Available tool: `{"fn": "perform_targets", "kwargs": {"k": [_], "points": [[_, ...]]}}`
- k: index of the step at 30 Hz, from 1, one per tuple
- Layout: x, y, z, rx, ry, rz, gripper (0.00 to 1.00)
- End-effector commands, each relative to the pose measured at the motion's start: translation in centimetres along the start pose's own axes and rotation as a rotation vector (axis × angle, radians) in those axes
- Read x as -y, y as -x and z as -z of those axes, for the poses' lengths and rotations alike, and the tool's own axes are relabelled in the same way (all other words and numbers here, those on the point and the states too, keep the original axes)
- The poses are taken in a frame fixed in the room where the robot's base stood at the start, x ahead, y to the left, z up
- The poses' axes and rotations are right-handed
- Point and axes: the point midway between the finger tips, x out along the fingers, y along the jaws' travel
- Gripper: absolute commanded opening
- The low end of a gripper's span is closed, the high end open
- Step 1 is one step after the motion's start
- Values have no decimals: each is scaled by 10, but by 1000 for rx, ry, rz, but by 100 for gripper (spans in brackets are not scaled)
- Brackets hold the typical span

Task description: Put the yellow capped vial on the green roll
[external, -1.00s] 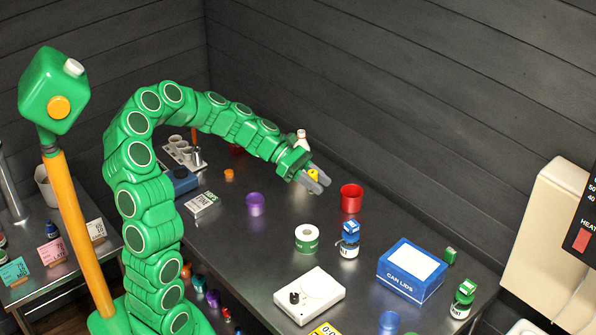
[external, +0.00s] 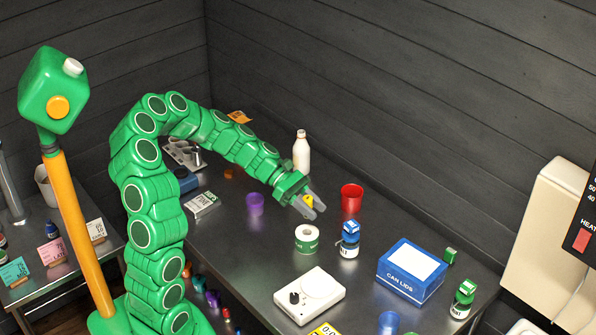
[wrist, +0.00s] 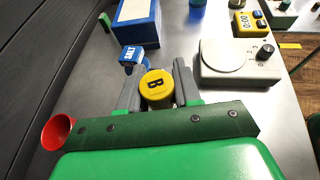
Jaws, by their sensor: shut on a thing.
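My gripper (external: 312,206) is shut on the yellow capped vial (external: 307,201), above the table. In the wrist view the vial's yellow cap (wrist: 156,88) with a dark letter B faces the camera between the two grey fingers. The green roll (external: 307,239), a white label roll with a green side and an open centre, stands on the table just below and in front of my gripper in the external view. The roll is hidden in the wrist view. The vial's body is mostly hidden by the fingers and cap.
A blue-capped bottle (external: 348,240) stands right of the roll, and a red cup (external: 352,197) behind it. A white bottle (external: 301,152) stands at the back. A white scale (external: 310,296) with a knob is in front. A blue box (external: 411,271) stands farther right.

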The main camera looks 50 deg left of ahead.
Motion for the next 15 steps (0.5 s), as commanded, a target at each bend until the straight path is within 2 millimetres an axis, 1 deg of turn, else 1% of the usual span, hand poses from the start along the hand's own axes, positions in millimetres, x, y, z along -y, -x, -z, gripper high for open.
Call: {"fn": "perform_targets", "kwargs": {"k": [3, 11, 15], "points": [[0, -6, 14, 3, 2, 2, 3], [1, -13, 30, 3, 3, 3, 3], [1, -19, 45, 2, 3, 3, 3]]}}
